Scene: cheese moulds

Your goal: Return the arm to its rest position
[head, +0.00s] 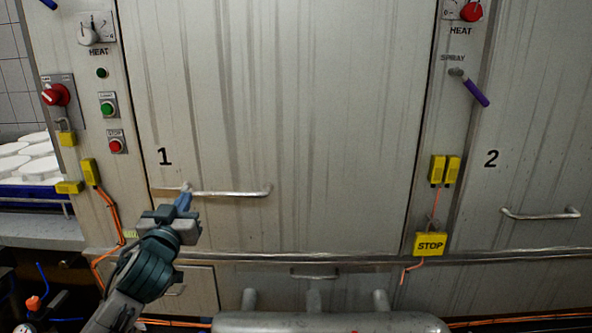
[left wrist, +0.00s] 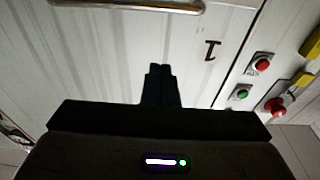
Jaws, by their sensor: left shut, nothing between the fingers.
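My left arm comes in from the lower left of the head view. My left gripper (head: 184,200) is shut and empty, just in front of the left end of the bar handle (head: 230,193) on door 1 (head: 290,110). The head view does not clearly show whether it touches the handle. In the left wrist view the shut fingers (left wrist: 160,72) point at the door panel, with the handle (left wrist: 150,5) at the top edge, apart from the fingertips. My right gripper does not show.
Left of door 1 are a red rotary switch (head: 56,95), a green button (head: 107,109) and a red stop button (head: 116,146). Door 2 (head: 535,130) has its own handle (head: 541,214). A yellow STOP tag (head: 430,244) hangs between the doors. White moulds (head: 30,160) lie at the far left.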

